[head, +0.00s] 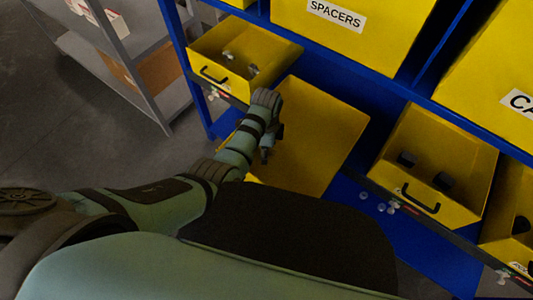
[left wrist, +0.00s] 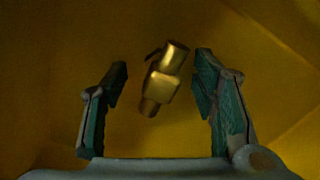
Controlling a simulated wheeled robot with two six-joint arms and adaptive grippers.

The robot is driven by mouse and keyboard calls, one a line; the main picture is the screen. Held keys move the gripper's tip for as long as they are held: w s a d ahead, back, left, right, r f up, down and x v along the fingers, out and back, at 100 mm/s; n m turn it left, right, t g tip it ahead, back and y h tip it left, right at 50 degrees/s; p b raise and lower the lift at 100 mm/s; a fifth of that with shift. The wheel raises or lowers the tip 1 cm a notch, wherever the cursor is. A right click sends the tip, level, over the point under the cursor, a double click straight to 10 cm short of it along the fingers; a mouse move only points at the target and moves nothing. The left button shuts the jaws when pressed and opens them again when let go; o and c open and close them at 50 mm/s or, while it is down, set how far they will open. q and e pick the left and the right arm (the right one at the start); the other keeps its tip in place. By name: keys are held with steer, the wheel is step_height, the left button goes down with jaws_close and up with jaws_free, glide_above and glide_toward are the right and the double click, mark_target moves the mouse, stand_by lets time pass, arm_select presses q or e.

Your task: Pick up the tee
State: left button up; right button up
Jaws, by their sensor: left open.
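The tee (left wrist: 163,80) is a brass-coloured fitting with a short side branch, lying tilted on a yellow surface in the left wrist view. My left gripper (left wrist: 161,68) is open, with one finger on each side of the tee in the picture and a gap on both sides. I cannot tell how far the fingertips are above it. In the head view my left gripper (head: 266,152) is over the middle yellow bin (head: 325,130). The tee does not show there. My right gripper is not in view.
A yellow bin with small parts (head: 205,65) stands to the left. Another bin with dark parts (head: 470,155) stands to the right. Large yellow bins (head: 370,30) sit on the blue rack above. A grey shelf (head: 100,60) is at the far left.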

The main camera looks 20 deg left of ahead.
arm_select(q)
steer(key=shift+f, duration=0.2)
steer(key=shift+c, duration=0.8)
jaws_close()
step_height(320, 180, up, 10)
steer(key=p, duration=0.5)
steer(key=shift+r, duration=0.15)
step_height(320, 180, up, 4)
steer(key=p, duration=0.6)
